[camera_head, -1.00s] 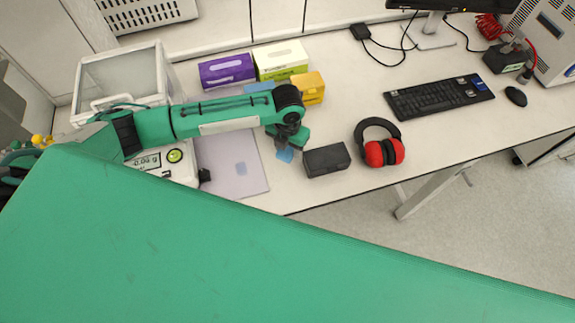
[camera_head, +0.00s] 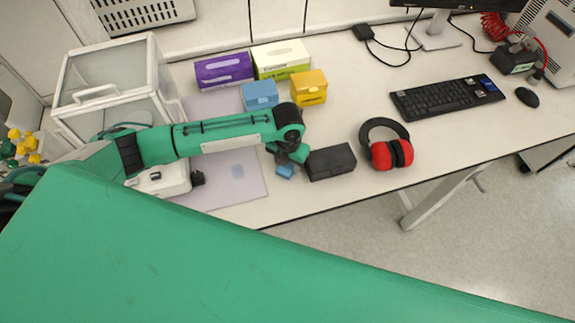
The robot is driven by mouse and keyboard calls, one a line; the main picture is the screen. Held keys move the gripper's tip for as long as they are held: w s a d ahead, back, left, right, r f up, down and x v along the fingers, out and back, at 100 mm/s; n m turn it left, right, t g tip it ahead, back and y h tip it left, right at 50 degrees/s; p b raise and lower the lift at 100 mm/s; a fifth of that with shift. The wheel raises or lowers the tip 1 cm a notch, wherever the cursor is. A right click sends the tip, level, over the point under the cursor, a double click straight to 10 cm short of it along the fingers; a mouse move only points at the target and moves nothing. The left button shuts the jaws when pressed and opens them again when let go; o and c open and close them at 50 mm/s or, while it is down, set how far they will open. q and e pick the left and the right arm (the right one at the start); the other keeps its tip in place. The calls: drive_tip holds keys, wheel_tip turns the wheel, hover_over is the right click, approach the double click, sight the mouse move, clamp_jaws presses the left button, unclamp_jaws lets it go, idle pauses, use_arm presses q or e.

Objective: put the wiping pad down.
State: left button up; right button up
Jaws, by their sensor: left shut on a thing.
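My left gripper (camera_head: 286,163) is at the end of the green arm that comes in from the left. It points down beside the dark box and is shut on the small blue wiping pad (camera_head: 285,171). The pad shows just below the fingers, to the right of the pale mat (camera_head: 222,197) and near the front of the bench. I cannot tell whether the pad touches the bench top. My right gripper is not in view.
A dark box (camera_head: 331,162) stands right of the gripper, with red earmuffs (camera_head: 390,154) beyond. Blue (camera_head: 259,95) and yellow (camera_head: 309,88) boxes stand behind. A balance (camera_head: 162,178) is partly hidden by my arm. Bench (camera_head: 455,140) is clear before the keyboard (camera_head: 446,97).

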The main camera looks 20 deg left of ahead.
sight(288, 165)
use_arm(q)
drive_tip(key=o, duration=1)
drive_tip(key=shift+f, duration=0.1)
wheel_tip(288, 165, up, 12)
drive_tip(key=b, duration=0.2)
drive_tip(key=shift+r, duration=0.2)
